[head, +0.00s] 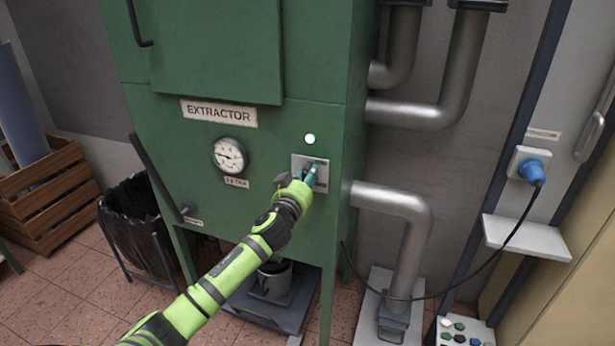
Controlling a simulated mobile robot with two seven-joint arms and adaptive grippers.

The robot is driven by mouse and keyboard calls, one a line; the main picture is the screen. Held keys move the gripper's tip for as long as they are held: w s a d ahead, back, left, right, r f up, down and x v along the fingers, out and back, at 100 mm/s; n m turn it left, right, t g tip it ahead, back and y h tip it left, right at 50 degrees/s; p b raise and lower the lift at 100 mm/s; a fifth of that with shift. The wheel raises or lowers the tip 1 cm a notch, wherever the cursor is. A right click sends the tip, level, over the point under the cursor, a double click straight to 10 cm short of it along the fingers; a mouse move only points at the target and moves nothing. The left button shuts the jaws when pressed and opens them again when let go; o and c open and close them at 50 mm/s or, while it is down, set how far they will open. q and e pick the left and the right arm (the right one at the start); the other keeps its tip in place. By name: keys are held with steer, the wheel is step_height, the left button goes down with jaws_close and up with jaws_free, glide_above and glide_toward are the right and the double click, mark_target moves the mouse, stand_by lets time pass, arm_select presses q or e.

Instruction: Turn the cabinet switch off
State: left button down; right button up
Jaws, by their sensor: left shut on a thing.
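The green extractor cabinet (268,125) stands in the middle of the head view. Its switch plate (321,172) is a grey square on the front, below a lit green lamp (310,139). My left gripper (311,174) is at the plate, shut on the switch. The gripper covers most of the switch, so its exact position is hidden. My right gripper is not in view.
A round gauge (229,155) is left of the switch. Silver pipes (405,205) run along the cabinet's right side. A blue plug (533,170) with a black cable is on the right. A black bin (130,220) and wooden crates (45,195) stand left.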

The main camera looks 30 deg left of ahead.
arm_select(q)
steer(key=m, duration=0.3)
steer(key=shift+d+m+p, duration=0.2)
steer(key=shift+m+p, duration=0.1)
steer(key=shift+m, duration=0.1)
steer(key=m, duration=0.6)
steer(key=f+m+p, duration=0.1)
steer(key=m, duration=0.2)
steer(key=shift+w+d+f, duration=0.1)
steer(key=shift+w+d, duration=0.05)
steer(key=shift+d, duration=0.1)
steer(key=shift+f+m, duration=0.15)
steer(key=shift+m, duration=0.95)
steer(key=shift+f+m, duration=0.15)
steer(key=shift+m, duration=0.95)
steer(key=c, duration=1)
jaws_free()
steer(key=shift+f, duration=0.1)
steer(key=v, duration=1.2)
steer(key=shift+a, duration=0.1)
